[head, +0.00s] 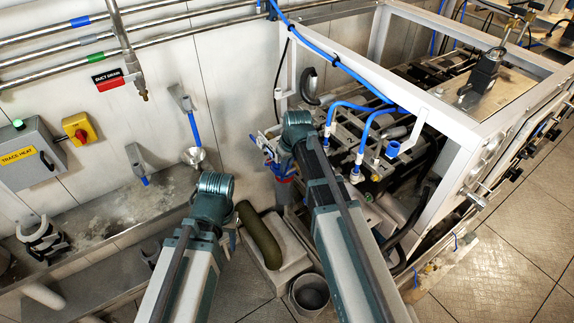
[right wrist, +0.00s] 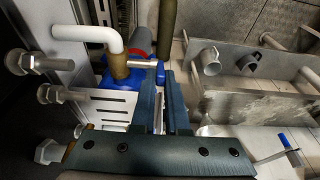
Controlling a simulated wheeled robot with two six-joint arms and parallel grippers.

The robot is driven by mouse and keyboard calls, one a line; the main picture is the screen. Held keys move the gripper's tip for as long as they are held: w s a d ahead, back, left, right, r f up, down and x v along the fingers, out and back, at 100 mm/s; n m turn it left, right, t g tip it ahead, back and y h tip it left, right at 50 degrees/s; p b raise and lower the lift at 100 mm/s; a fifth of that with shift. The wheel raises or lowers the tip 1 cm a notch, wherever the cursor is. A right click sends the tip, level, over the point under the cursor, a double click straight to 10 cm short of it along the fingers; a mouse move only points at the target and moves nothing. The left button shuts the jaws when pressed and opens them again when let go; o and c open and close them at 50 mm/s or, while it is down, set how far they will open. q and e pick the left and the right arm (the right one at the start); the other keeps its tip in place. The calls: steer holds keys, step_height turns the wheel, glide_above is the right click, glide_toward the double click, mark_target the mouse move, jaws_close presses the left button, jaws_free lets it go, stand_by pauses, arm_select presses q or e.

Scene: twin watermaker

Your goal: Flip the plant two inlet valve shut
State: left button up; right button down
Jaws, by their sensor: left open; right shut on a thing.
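The inlet valve (right wrist: 118,72) shows in the right wrist view as a blue body with a brass fitting under a white elbow pipe. Its metal lever (right wrist: 142,64) points right and ends in a blue tip. My right gripper (right wrist: 165,76) is shut on the lever near this tip. In the head view my right gripper (head: 266,150) is at the left side of the white machine frame, by blue and red parts; its grip is too small to make out there. My left gripper (head: 232,237) is open, low beside the green cylinder, with its fingers mostly hidden by my arm.
The white machine frame (head: 440,108) with blue hoses stands right of my right arm. A green cylinder (head: 258,235) and a grey bucket (head: 310,293) are low between my arms. A trough (head: 100,225) runs along the left wall, under a trace heat box (head: 30,150).

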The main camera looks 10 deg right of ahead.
steer(key=shift+w+a+g+h, duration=0.2)
steer(key=shift+w+g+h, duration=0.2)
steer(key=shift+w+g, duration=0.45)
steer(key=shift+a+g+h, duration=0.15)
steer(key=shift+g+h, duration=0.15)
steer(key=shift+g, duration=0.85)
steer(key=c, duration=0.9)
jaws_free()
steer(key=shift+w, duration=0.1)
steer(key=shift+r+p, duration=0.2)
steer(key=shift+p, duration=0.15)
